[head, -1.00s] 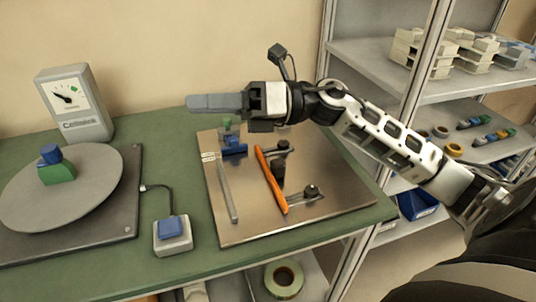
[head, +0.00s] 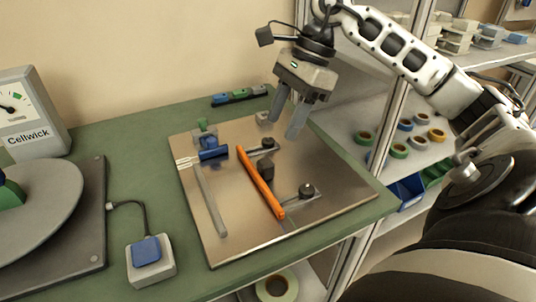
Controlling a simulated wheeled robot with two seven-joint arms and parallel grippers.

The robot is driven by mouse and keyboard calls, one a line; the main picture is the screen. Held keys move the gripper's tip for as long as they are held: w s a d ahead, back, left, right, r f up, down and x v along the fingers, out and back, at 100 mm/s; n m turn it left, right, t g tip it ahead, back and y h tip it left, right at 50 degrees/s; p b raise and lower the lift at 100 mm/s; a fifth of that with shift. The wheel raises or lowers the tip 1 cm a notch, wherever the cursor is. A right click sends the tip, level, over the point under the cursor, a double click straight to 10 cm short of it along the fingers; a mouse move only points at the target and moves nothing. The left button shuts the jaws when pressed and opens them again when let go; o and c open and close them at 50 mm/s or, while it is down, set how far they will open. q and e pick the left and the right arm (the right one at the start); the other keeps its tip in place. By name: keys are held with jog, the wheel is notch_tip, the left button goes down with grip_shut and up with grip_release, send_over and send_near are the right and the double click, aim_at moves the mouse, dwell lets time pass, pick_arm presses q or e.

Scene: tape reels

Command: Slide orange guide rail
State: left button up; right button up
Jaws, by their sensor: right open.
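The orange guide rail (head: 259,183) lies slantwise on the metal plate (head: 246,233), beside slotted brackets with dark knobs (head: 307,191). A grey rail (head: 210,201) lies to its left on the same plate. My right gripper (head: 285,118) hangs above the back right part of the plate, fingers pointing down and apart. It is open and empty, behind and to the right of the orange rail's far end, not touching it. My left gripper is not in view.
A blue and green part (head: 213,151) sits at the plate's back left. A blue button box (head: 151,257) and a grey turntable (head: 38,215) stand to the left. Tape rolls (head: 421,143) lie on the shelf at right. The plate's front is clear.

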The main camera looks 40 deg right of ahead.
aim_at(266, 161)
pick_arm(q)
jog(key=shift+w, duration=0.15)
pick_arm(e)
jog(key=x, duration=0.8)
jog(key=shift+a+f, duration=0.2)
jog(key=shift+f, duration=0.1)
